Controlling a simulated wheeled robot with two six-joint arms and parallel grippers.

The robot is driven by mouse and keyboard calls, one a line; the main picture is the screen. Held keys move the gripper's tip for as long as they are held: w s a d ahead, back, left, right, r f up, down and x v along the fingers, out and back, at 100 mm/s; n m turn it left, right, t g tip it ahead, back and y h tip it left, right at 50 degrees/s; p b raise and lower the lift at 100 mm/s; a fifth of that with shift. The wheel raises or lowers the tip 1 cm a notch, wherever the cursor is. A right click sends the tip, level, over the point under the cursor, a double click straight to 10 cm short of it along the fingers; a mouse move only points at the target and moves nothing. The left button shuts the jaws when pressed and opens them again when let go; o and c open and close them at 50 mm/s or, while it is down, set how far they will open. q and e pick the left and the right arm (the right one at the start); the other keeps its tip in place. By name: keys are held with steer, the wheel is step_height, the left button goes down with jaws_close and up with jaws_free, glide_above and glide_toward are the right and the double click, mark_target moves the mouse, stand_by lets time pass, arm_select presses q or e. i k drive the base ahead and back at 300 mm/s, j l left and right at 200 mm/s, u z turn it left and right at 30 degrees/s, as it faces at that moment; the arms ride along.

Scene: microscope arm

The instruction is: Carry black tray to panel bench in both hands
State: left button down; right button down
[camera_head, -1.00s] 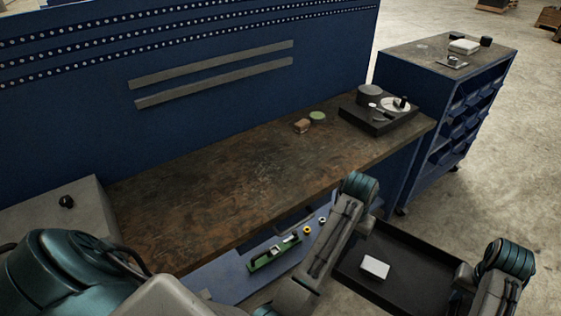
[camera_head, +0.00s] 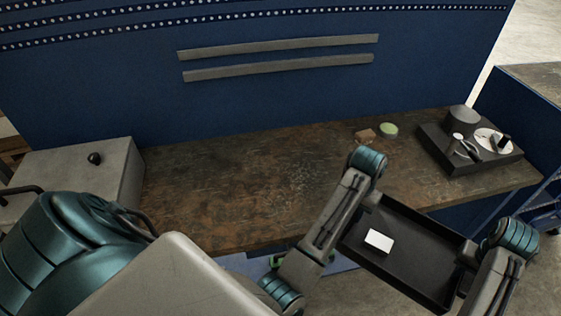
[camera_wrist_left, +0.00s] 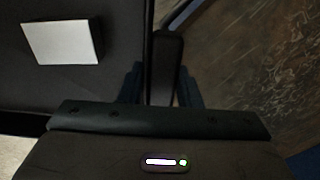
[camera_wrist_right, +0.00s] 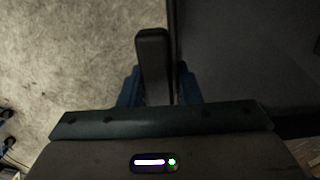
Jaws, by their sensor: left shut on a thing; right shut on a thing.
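The black tray (camera_head: 421,263) hangs level in front of the panel bench (camera_head: 245,185), near the bench's front edge and above the floor. A small white box (camera_head: 379,240) lies in it toward the left; it also shows in the left wrist view (camera_wrist_left: 62,41). My left gripper (camera_head: 373,201) is shut on the tray's left side, its fingers (camera_wrist_left: 163,85) around a dark upright handle. My right gripper (camera_head: 468,254) is shut on the tray's right side; its fingers (camera_wrist_right: 154,85) close around a similar handle. The bench has a worn brown top under a blue back panel.
On the bench's right end stands a dark base with instrument parts (camera_head: 468,145). A green disc (camera_head: 388,129) and a brown block (camera_head: 365,135) lie left of it. A grey box (camera_head: 75,175) stands at far left. The bench's middle is clear. A blue cabinet (camera_head: 535,90) stands right.

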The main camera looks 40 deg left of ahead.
mark_target(300, 180)
steer(key=i+l+u, duration=0.1)
steer(key=u, duration=0.35)
steer(key=i+l+u, duration=0.25)
steer(key=u, duration=0.15)
steer(key=i+l+u, duration=0.2)
steer(key=u, duration=0.25)
steer(key=i+l+u, duration=0.15)
steer(key=l+u, duration=0.25)
